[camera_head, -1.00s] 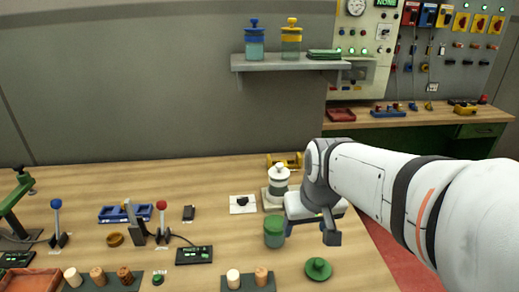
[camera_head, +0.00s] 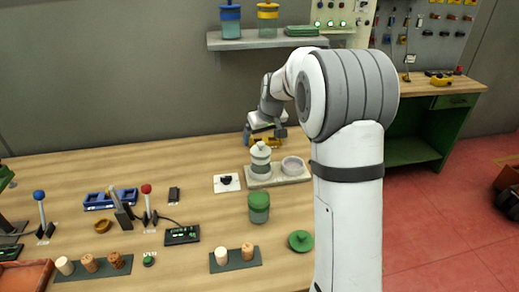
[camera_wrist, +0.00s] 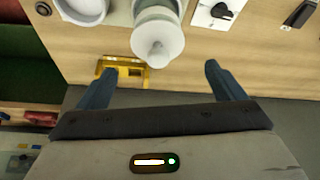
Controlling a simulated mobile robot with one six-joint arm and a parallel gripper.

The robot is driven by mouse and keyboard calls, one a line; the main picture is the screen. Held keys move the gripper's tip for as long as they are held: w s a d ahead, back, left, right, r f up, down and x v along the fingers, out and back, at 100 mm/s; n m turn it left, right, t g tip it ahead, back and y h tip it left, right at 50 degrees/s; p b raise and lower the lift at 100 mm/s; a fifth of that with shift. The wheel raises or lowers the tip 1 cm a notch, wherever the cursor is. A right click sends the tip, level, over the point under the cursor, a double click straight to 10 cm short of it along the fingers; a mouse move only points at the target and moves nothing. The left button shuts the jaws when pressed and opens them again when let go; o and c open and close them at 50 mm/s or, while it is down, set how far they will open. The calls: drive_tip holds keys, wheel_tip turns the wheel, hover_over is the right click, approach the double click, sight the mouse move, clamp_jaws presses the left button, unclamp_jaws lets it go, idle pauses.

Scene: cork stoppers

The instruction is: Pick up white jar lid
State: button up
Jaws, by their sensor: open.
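The white jar lid (camera_head: 260,149), with a small knob, sits on a jar (camera_head: 261,167) on a pale tray (camera_head: 300,178). In the wrist view the white lid (camera_wrist: 160,38) is at the top, just beyond and between my fingertips, and the jar is partly cut off. My gripper (camera_head: 265,136) is at the back of the table, behind the lid. It is open and empty, and its two fingers (camera_wrist: 160,70) spread apart in the wrist view. I cannot tell its exact height relative to the lid.
A white round dish (camera_head: 293,166) stands right of the jar on the tray. A yellow object (camera_head: 266,143) lies behind, near my fingers. A black knob on a white plate (camera_head: 227,183) is left.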

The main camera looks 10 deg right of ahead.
sight(261, 143)
drive_tip(key=x, duration=0.2)
drive_tip(key=p+x, duration=0.1)
drive_tip(key=x, duration=0.2)
drive_tip(key=shift+s+d, duration=0.2)
drive_tip(key=shift+s, duration=0.05)
drive_tip(key=shift+c, duration=0.4)
drive_tip(key=c, duration=1)
